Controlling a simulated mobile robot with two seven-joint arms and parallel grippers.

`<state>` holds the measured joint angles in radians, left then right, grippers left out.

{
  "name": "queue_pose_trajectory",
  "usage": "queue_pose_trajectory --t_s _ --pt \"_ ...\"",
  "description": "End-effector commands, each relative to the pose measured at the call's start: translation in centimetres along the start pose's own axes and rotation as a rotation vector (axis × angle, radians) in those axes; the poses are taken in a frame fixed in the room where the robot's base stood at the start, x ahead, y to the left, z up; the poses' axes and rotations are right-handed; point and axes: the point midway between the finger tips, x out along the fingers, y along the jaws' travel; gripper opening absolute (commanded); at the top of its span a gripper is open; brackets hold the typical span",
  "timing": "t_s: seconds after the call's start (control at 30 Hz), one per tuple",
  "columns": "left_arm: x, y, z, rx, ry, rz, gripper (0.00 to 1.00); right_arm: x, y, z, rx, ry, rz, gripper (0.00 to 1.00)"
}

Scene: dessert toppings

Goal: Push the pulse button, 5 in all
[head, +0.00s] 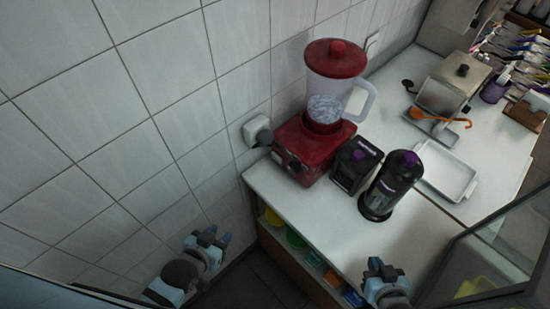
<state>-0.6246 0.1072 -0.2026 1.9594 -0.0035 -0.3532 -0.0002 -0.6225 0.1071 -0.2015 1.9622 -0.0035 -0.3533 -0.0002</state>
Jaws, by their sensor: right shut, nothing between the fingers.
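A red blender (305,147) stands at the back left corner of the white counter, near the tiled wall. Its clear jar (330,98) has a red lid and holds pale, icy-looking contents. Dark controls (293,165) show on the front of the red base, but the pulse button is too small to make out. My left gripper (217,238) is left of the counter and apart from the blender; its finger opening is unclear. My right gripper (376,266) is shut and empty by the counter's front edge, well away from the blender.
A small black box-shaped item (356,167) and a black bottle with a purple cap (393,186) stand right of the blender. A white tray (447,170) and a metal container (445,97) lie farther back. A wall socket (257,131) is left of the blender.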

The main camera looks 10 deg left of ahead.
Motion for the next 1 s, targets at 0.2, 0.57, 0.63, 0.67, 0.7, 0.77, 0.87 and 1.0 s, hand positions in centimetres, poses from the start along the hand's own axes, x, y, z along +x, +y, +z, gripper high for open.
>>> queue_pose_trajectory --t_s 0.2,0.57,0.63,0.67,0.7,0.77,0.87,1.0 --pt "-0.03 -0.03 -0.14 0.000 0.003 0.000 0.00 0.00 0.01 0.02 0.000 0.000 0.000 0.00" --pt "0.04 -0.10 -0.40 0.001 0.007 -0.001 0.00 0.00 0.01 0.02 0.000 0.000 0.000 0.00" --pt "0.06 -0.11 -0.43 0.001 0.008 -0.001 0.00 0.00 0.01 0.03 0.000 0.000 0.000 0.00" --pt "0.06 -0.11 -0.44 0.001 0.008 -0.001 0.00 0.00 0.01 0.02 0.000 0.000 0.000 0.00" --pt "0.07 -0.12 -0.45 0.001 0.008 -0.001 0.00 0.00 0.00 0.03 0.000 0.000 0.000 0.00" --pt "0.07 -0.12 -0.45 0.001 0.008 -0.001 0.00 0.00 0.00 0.02 0.000 0.000 0.000 0.00" --pt "0.07 -0.13 -0.43 0.002 0.008 -0.002 0.00 0.00 0.00 0.03 0.000 -0.001 0.000 0.00" --pt "0.08 -0.12 -0.39 0.001 0.007 -0.002 0.00 0.00 -0.01 0.02 -0.001 0.000 0.000 0.00"
